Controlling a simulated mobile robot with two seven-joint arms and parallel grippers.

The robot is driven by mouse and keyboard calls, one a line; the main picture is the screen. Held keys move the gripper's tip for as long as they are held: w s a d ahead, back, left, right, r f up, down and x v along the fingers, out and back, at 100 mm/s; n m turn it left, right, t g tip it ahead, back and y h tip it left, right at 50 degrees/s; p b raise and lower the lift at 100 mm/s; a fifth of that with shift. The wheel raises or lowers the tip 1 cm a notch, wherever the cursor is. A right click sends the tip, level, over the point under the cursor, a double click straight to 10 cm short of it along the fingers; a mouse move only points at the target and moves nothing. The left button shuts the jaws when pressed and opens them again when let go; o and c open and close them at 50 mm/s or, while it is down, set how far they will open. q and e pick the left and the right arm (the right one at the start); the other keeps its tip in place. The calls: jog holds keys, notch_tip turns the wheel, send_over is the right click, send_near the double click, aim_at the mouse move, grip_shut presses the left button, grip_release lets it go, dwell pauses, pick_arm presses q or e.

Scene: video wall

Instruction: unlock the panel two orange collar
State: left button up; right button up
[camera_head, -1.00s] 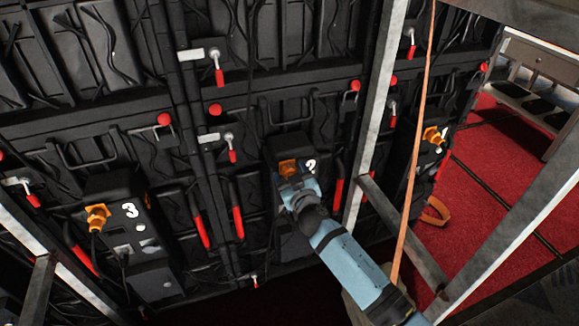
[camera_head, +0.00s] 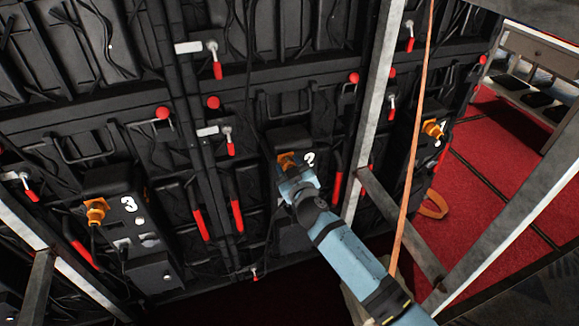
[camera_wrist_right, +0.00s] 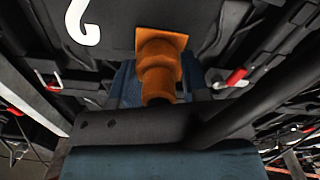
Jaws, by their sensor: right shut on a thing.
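The orange collar of panel two (camera_head: 286,159) sits on the black box marked 2 in the middle of the wall in the head view. My right gripper (camera_head: 294,177) is at this collar and hides its lower part. In the right wrist view the orange collar (camera_wrist_right: 160,65) is large, with its square base against the dark panel and its lower end at my right gripper (camera_wrist_right: 155,92). The gripper is shut on the collar; the fingertips are mostly hidden. The white number 2 (camera_head: 309,160) shows beside the collar. My left gripper is not in view.
Panel three has an orange connector (camera_head: 96,211) at left; panel one has another (camera_head: 433,129) at right. Metal frame posts (camera_head: 375,100) and an orange strap (camera_head: 413,150) stand close to my right arm. Red-handled latches (camera_head: 215,62) dot the wall.

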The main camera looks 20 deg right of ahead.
jog(key=shift+a+n, duration=0.1)
jog(key=shift+n, duration=3.8)
jog(key=o, duration=0.9)
jog(key=shift+f, duration=0.1)
jog(key=shift+o, duration=0.2)
jog(key=shift+f, duration=0.1)
